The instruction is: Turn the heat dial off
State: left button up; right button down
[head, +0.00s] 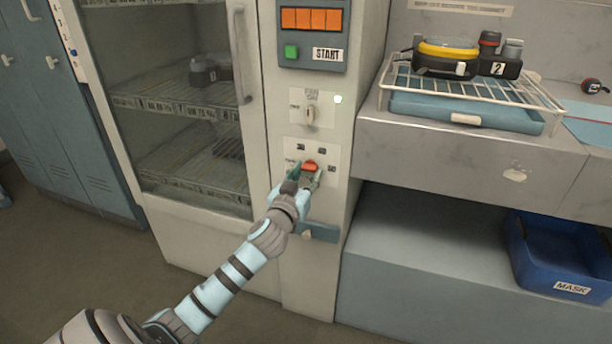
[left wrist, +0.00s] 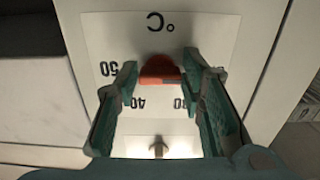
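The heat dial (head: 310,166) is an orange-red knob on a pale plate with temperature marks, on the front panel of the cabinet. My left gripper (head: 304,175) is at the dial, with one finger on each side of it. In the left wrist view, the dial (left wrist: 160,70) sits between the two fingertips of my left gripper (left wrist: 160,80). The fingers are apart, with narrow gaps beside the knob; I cannot tell whether either touches it. A dark pointer mark on the knob faces right in that view. The plate appears upside down there. My right gripper is not in view.
Higher up are a green START button (head: 291,52) and an orange display (head: 311,18). A glass-door cabinet (head: 186,165) stands left; a wire rack (head: 470,88) and a blue MASK bin (head: 540,270) are right.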

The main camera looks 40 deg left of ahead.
pick_arm(q)
jog(key=o, duration=0.3)
jog(key=shift+o, duration=0.2)
jog(key=shift+s, duration=0.1)
jog(key=v, duration=1.2)
